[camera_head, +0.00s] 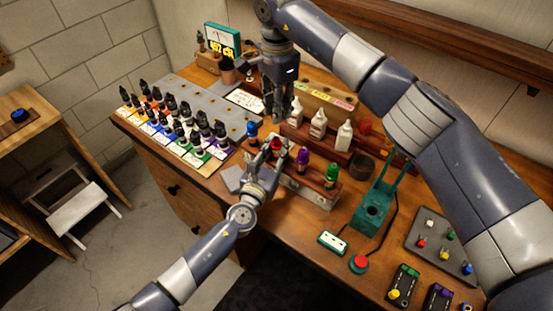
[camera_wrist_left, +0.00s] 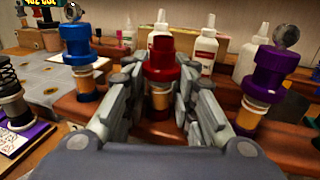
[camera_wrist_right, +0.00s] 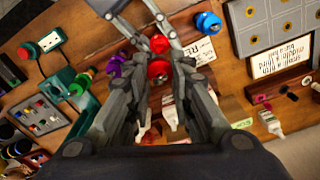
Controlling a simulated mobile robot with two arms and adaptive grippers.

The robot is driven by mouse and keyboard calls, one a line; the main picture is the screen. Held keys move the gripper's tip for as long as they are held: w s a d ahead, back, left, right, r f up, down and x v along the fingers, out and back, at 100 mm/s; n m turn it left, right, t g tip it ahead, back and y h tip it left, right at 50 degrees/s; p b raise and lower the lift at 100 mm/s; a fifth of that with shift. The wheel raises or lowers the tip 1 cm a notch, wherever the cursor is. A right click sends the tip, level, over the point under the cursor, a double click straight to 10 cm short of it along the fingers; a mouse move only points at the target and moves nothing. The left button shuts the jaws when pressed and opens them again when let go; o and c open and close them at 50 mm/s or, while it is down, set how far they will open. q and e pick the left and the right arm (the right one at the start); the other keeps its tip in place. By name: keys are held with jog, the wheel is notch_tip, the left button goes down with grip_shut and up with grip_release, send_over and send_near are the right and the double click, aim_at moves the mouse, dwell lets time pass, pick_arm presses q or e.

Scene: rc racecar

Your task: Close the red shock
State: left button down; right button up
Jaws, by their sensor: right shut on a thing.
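The red shock (camera_wrist_left: 162,75) stands upright in the wooden holder in the left wrist view, with a red collar over an orange-tan body. My left gripper (camera_head: 268,160) has its fingers on either side of it. I cannot tell whether they press on it. It also shows from above in the right wrist view (camera_wrist_right: 158,43). My right gripper (camera_head: 275,112) is above the holder, pointing down. It is shut on a round red piece (camera_wrist_right: 158,68), which looks like the red shock's cap. The fingers hide part of this piece.
Blue (camera_head: 252,133), purple (camera_head: 302,158) and green (camera_head: 331,173) shocks stand in the same holder. White bottles (camera_head: 318,124) stand behind it. A teal press (camera_head: 372,208) is to the right. Several springs stand in a rack (camera_head: 180,128) at the left.

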pick_arm(q)
jog(key=shift+f, duration=0.15)
pick_arm(e)
jog(key=shift+w+f, duration=0.1)
dwell(0.3)
pick_arm(q)
jog(key=shift+f, duration=0.1)
pick_arm(e)
send_over(277, 139)
notch_tip(277, 139, down, 5)
jog(key=shift+r, duration=0.1)
dwell(0.4)
pick_arm(q)
jog(key=shift+f, duration=0.15)
pick_arm(e)
jog(key=shift+f, duration=0.9)
jog(key=shift+f, duration=0.6)
